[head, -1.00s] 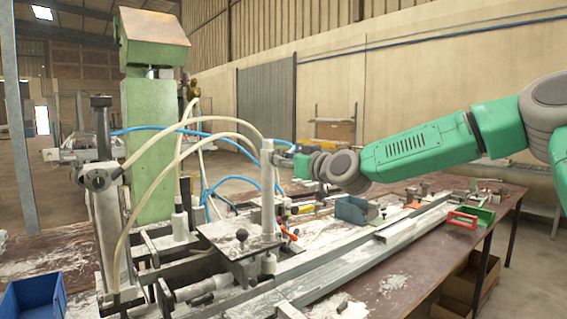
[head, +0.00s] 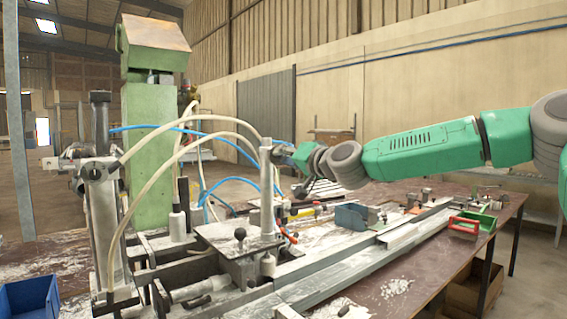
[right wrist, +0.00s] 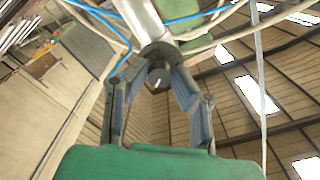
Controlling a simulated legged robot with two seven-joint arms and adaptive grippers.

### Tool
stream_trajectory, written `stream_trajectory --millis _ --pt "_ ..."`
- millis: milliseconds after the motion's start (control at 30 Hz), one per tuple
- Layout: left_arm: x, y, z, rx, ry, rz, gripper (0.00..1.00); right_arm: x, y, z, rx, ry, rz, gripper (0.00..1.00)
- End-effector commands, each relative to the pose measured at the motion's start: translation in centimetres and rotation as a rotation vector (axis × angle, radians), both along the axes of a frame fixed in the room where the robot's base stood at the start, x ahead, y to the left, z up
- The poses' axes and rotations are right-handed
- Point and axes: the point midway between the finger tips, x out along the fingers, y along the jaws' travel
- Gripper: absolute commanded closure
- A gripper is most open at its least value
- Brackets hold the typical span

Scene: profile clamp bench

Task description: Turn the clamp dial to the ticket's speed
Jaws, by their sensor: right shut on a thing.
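The clamp dial (right wrist: 158,74) is a small dark round knob with a pale mark, at the end of a grey metal cylinder (right wrist: 143,22) in the right wrist view. My right gripper (right wrist: 158,82) has one finger on each side of the dial and is shut on it. In the head view the right gripper (head: 286,149) reaches from the right to the top of the upright grey post (head: 266,185); the dial is too small to make out there. My left gripper is not in view. I cannot make out a ticket or any speed marking.
Pale and blue hoses (head: 237,137) loop close around the post. A green column (head: 150,170) stands to the left. Long metal profiles (head: 360,262) lie along the dusty bench.

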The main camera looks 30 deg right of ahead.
Motion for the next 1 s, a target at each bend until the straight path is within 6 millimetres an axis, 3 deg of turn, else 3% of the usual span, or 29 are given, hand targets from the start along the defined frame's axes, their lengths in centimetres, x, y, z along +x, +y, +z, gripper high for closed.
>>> stream_trajectory --millis 33,300,833,867,900,1000 --pt "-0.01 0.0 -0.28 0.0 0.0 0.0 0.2 -0.01 0.05 -1.15 0.027 0.022 0.004 1.0" --pt "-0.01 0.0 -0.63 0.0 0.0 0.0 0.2 0.0 0.04 -1.15 0.117 0.03 0.004 1.0" --pt "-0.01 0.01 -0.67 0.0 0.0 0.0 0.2 0.02 0.05 -1.14 0.135 0.032 0.003 1.0" --pt "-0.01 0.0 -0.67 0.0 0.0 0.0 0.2 0.02 0.05 -1.14 0.135 0.032 0.003 0.68" --pt "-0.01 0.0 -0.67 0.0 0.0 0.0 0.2 0.02 0.04 -1.09 0.135 0.03 0.003 0.58" --pt "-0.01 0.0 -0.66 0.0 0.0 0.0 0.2 0.01 0.02 -0.79 0.134 0.025 0.002 0.58"
